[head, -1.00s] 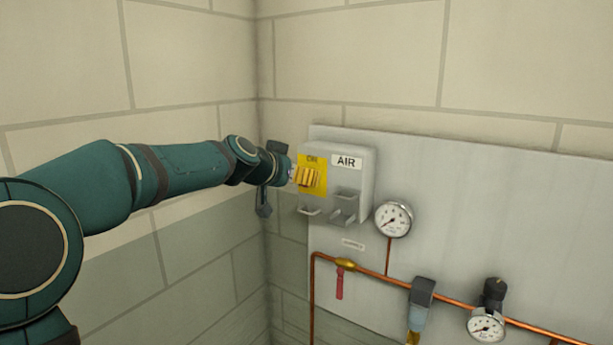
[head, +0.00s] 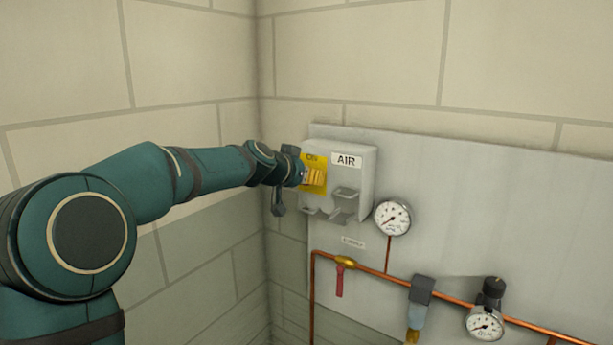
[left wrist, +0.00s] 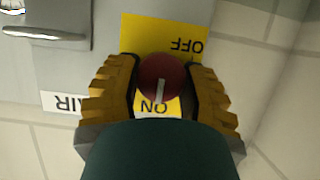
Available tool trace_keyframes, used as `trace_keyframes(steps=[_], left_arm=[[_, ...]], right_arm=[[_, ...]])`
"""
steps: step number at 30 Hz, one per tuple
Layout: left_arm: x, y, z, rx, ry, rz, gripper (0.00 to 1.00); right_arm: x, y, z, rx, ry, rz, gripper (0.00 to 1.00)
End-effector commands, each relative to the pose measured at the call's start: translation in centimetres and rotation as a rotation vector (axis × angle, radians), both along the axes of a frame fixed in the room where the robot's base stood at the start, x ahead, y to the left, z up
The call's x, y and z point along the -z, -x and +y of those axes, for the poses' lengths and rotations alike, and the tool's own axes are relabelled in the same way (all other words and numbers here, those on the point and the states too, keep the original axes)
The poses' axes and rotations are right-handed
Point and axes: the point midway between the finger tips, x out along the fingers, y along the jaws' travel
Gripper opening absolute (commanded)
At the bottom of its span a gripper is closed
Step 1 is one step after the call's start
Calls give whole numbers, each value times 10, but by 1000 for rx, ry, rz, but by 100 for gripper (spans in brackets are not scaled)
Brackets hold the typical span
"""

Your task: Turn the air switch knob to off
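The air switch is a grey box (head: 345,175) with an AIR label and a yellow plate on its front. In the left wrist view, the red round knob (left wrist: 152,72) sits on the yellow plate (left wrist: 150,32), seen upside down. Its white line points toward ON; OFF is at the opposite end. My left gripper (left wrist: 160,88) has its yellow ribbed fingers apart, one on each side of the knob, with narrow gaps showing. In the head view, my left gripper (head: 315,178) covers the knob. My right gripper is in neither view.
A pressure gauge (head: 393,218) is right of the box. Below run a copper pipe (head: 385,276), a valve with a red handle (head: 339,282), a filter unit (head: 418,303) and another gauge (head: 486,324). A grey bracket (head: 345,203) juts out under the AIR label. A block wall closes the left side.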

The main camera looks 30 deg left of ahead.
Motion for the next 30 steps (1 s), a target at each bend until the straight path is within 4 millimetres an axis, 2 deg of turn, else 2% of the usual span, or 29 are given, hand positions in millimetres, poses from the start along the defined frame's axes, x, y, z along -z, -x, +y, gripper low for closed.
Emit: trace_keyframes(steps=[8, 14, 30], left_arm=[[1, 0, 0, -1, 38, 4, 6], [3, 0, 2, -2, 145, 18, 6], [4, -1, 4, -1, 637, 87, 6]], right_arm=[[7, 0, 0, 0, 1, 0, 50], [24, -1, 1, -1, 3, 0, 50], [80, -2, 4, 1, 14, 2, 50]])
